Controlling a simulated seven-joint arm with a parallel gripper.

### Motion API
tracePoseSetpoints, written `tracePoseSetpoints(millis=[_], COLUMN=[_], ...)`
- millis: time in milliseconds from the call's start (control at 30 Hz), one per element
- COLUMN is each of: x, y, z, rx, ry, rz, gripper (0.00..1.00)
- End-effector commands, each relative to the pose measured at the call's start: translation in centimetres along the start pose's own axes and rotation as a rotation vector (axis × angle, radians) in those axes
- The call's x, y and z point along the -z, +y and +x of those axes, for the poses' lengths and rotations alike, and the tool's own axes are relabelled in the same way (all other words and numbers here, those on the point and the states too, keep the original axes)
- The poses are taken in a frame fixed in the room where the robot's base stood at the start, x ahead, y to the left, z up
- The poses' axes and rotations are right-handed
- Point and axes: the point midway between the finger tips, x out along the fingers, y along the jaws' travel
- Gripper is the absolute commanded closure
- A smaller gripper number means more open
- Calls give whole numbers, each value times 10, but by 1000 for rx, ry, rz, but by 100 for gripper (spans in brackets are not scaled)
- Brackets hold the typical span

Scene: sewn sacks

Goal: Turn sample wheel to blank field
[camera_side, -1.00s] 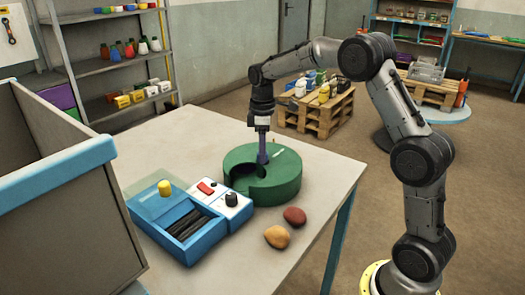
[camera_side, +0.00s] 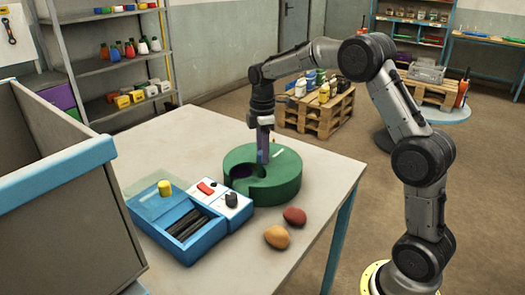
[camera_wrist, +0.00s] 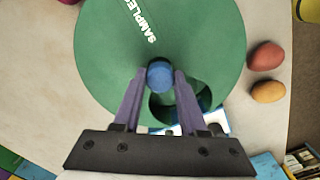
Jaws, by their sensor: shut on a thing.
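The sample wheel is a thick green disc (camera_side: 277,190) lying flat on the table. It has a round opening near its edge, and dark purple shows inside it in the side view. In the wrist view the wheel (camera_wrist: 105,45) bears white lettering that starts "SAMPLE". A round blue knob (camera_wrist: 160,74) stands up from the wheel near the opening. My gripper (camera_side: 262,160) points down over the wheel, its two purple fingers closed on either side of the knob. The opening lies partly behind the right finger in the wrist view, so its contents are only partly visible there.
A blue box (camera_side: 180,236) with dark slots and a control panel (camera_side: 221,199) stands left of the wheel. A red stone (camera_side: 295,216) and an orange stone (camera_side: 277,237) lie in front of it. A tall grey bin (camera_side: 62,205) blocks the far left. Table behind the wheel is clear.

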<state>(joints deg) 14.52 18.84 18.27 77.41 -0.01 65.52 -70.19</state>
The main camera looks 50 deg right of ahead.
Motion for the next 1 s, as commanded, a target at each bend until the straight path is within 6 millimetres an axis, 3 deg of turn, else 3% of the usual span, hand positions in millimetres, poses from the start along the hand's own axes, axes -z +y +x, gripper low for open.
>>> tracePoseSetpoints(millis=[500, 533, 667, 1000], x=[0, 0, 0, 0], y=[1, 1, 1, 0], z=[-3, -3, -2, -3], rx=[-6, -6, -4, -2], ry=[3, 3, 2, 1], rz=[-9, -9, -9, -9], gripper=[100, 53, 30, 28])
